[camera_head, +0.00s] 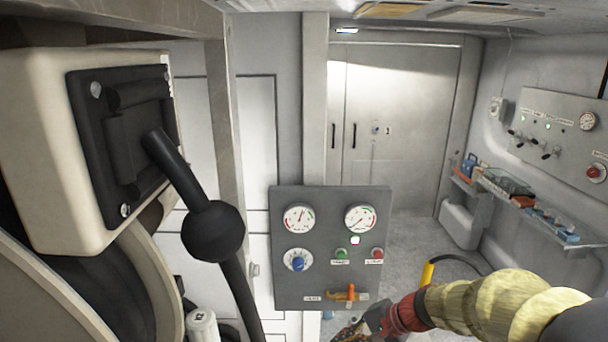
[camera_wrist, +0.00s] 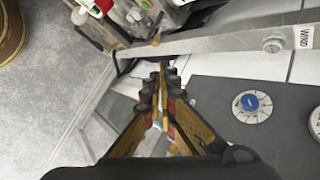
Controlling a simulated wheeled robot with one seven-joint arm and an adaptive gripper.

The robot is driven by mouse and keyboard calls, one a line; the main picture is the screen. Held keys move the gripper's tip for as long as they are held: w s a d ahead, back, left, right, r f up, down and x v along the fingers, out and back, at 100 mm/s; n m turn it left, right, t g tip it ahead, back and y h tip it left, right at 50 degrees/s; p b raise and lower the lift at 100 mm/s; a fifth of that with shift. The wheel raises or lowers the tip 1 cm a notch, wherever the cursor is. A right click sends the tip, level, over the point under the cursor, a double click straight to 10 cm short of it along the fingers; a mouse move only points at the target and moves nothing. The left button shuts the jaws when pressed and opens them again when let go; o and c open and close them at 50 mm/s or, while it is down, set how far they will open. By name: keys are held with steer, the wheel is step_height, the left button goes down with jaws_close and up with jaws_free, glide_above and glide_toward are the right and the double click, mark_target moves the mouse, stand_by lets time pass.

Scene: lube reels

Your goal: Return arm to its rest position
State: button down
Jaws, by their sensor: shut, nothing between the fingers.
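My arm, in a yellowish ribbed sleeve with a red wrist part, reaches in from the lower right of the head view. My gripper (camera_head: 350,332) is low in that view, just below the orange-handled valve (camera_head: 350,294) of a grey control panel (camera_head: 327,275), and is partly cut off by the bottom edge. In the wrist view my gripper (camera_wrist: 163,72) points up the picture with its fingers together and nothing between them. The panel (camera_wrist: 220,85) with its blue knob (camera_wrist: 249,103) lies to the right of the fingers there. I cannot tell whether the fingertips touch the metal bar behind them.
The panel also bears two gauges (camera_head: 299,218), a green button (camera_head: 341,254) and a red one (camera_head: 377,253). A black hose (camera_head: 212,232) with a ball fitting hangs at the left. A shelf (camera_head: 540,220) with small items lines the right wall. A metal bar (camera_wrist: 220,38) crosses near my fingertips.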

steer(key=s+d+r+n+h, duration=0.2)
steer(key=s+d+r+n, duration=0.1)
steer(key=s, duration=0.5)
steer(key=s+d+r+n+t+h, duration=0.1)
steer(key=s+d+r+n+h, duration=0.2)
steer(key=s+r, duration=0.3)
steer(key=s+d+r+n+h, duration=0.2)
steer(key=s+r, duration=0.2)
steer(key=s, duration=0.7)
steer(key=shift+d+r+n+t, duration=0.15)
steer(key=shift+d+n+t, duration=0.25)
